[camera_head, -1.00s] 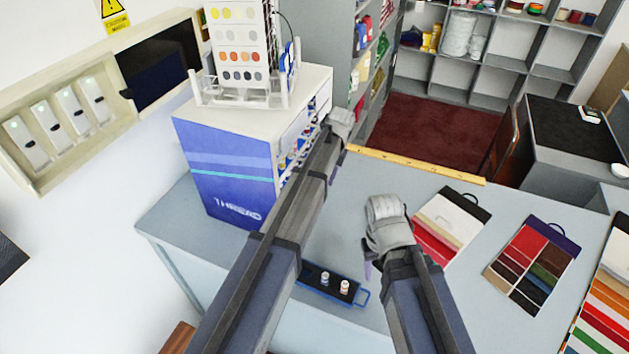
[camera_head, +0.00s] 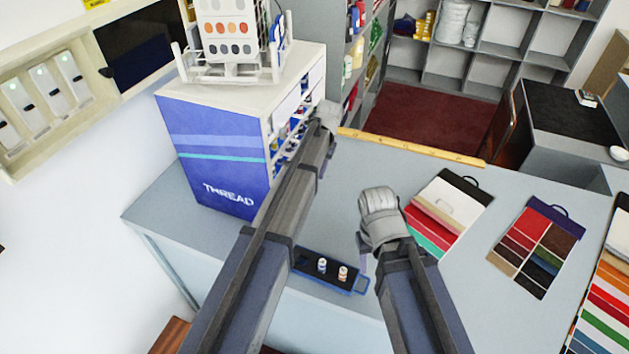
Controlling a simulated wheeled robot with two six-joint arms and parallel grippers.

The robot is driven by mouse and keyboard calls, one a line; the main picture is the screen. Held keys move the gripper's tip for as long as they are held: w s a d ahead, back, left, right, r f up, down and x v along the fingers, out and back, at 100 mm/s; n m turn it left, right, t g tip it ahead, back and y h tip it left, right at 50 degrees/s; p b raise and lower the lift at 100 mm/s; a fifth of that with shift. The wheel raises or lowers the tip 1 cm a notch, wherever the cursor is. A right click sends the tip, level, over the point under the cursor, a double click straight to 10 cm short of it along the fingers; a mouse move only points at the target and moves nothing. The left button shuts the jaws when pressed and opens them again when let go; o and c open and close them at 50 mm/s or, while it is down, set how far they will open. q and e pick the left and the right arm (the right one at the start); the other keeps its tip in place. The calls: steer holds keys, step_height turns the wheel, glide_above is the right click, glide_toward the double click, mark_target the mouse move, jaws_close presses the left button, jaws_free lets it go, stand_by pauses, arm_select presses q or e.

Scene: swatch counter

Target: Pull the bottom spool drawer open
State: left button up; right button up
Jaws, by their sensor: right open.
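The thread cabinet (camera_head: 215,150) is a white box with a blue THREAD side panel, standing on the grey counter. Its drawer front (camera_head: 290,115) faces right, with coloured spools showing in the openings. The bottom drawer is hidden behind my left arm, so I cannot tell whether it is open. My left gripper (camera_head: 326,116) is beside the front's far edge; its fingers are hidden and contact cannot be told. My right gripper (camera_head: 364,243) is open and empty, over the counter right of the cabinet and apart from it.
A small blue tray (camera_head: 309,269) with two spools lies at the counter's near edge. A wire rack with colour cards (camera_head: 228,40) stands on the cabinet. Swatch boards (camera_head: 535,247) lie to the right. A yellow ruler (camera_head: 410,147) runs along the far edge.

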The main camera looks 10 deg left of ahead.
arm_select(q)
steer(key=shift+a+f+b, duration=0.2)
steer(key=shift+f+b, duration=0.4)
steer(key=shift+f, duration=0.45)
steer(key=shift+r, duration=0.1)
steer(key=shift+c, duration=0.2)
jaws_close()
stand_by(0.4)
